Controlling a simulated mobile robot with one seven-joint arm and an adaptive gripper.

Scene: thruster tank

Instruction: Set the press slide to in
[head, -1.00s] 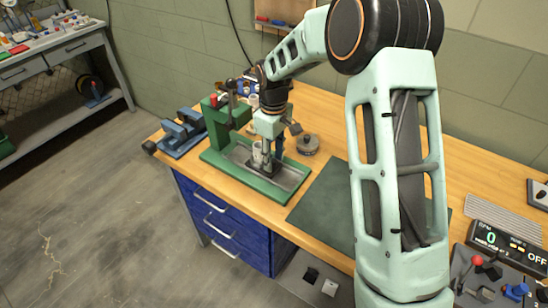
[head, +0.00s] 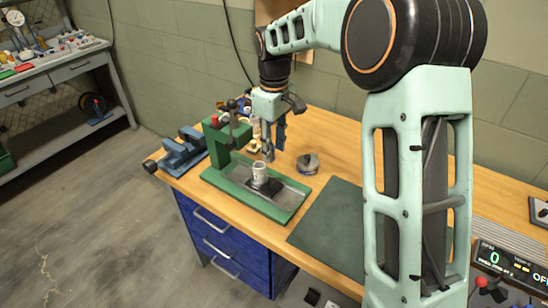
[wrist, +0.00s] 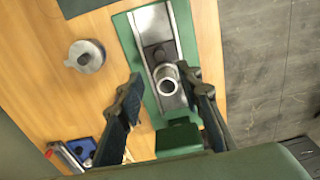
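The green press (head: 228,140) stands on the bench with its metal slide track (head: 288,194) running out from its column. A pale hollow cylinder (head: 260,171) stands upright on the slide's dark carriage (head: 268,187). In the wrist view the cylinder (wrist: 168,82) is close to the green press head (wrist: 180,139), with bare track (wrist: 152,22) beyond it. My gripper (head: 273,143) is above the cylinder. In the wrist view my gripper (wrist: 161,84) is open and empty, its fingers seen on either side of the cylinder, apart from it.
A blue vise (head: 181,150) stands left of the press. A round grey metal part (head: 307,163) lies behind the track. A dark green mat (head: 330,228) lies to the right, clear on its visible part. A control panel with a display (head: 497,258) is at the far right.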

